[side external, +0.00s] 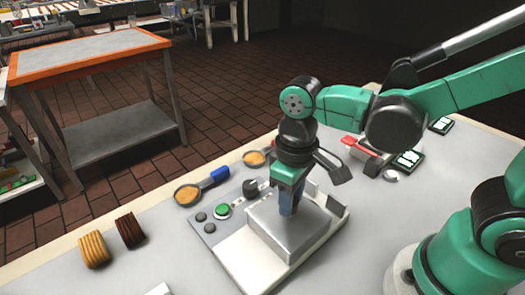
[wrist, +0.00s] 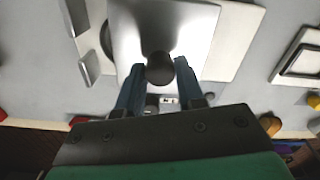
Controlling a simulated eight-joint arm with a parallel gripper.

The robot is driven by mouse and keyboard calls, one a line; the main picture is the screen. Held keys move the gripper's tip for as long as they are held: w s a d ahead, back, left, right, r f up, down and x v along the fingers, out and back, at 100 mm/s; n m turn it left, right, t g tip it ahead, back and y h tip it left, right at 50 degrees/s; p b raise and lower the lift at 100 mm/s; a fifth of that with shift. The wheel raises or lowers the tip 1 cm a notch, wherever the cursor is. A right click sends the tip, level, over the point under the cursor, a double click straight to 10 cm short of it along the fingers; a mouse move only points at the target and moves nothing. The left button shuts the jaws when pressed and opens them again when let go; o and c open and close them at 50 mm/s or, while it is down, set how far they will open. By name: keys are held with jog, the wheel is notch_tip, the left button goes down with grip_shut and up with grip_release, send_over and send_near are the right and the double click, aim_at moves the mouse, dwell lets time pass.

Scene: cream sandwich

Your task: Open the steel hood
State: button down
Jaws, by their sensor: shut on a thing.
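The steel hood (side external: 291,230) is a box-like metal cover sitting low over a white machine base (side external: 248,272). The base has a panel with a green button (side external: 222,211) and dark knobs. In the wrist view the hood's shiny top (wrist: 195,22) fills the upper middle, with a dark round knob (wrist: 158,69) on it. My gripper (side external: 287,208) points down at the hood from above. In the wrist view its blue fingers (wrist: 159,82) are shut on the knob, one on each side. What lies under the hood is hidden.
Two scoops with tan contents (side external: 187,195) (side external: 254,158) lie behind the machine. A yellow striped piece (side external: 93,250) and a dark brown one (side external: 129,230) lie at left. A red-handled item (side external: 360,146) and dark-framed pads (side external: 408,159) are at right. The front-left worktop is mostly clear.

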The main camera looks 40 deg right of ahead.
jog(key=a, duration=0.5)
jog(key=shift+a, duration=0.25)
jog(key=c, duration=0.5)
grip_release()
jog(key=shift+c, duration=0.2)
jog(key=shift+r, duration=0.1)
jog(key=shift+r, duration=2.75)
jog(key=shift+d, duration=0.1)
jog(key=w+d+m+t, duration=0.2)
jog(key=d+t, duration=0.5)
jog(key=d, duration=0.6)
jog(key=shift+w+d+m, duration=0.35)
jog(key=shift+m, duration=0.15)
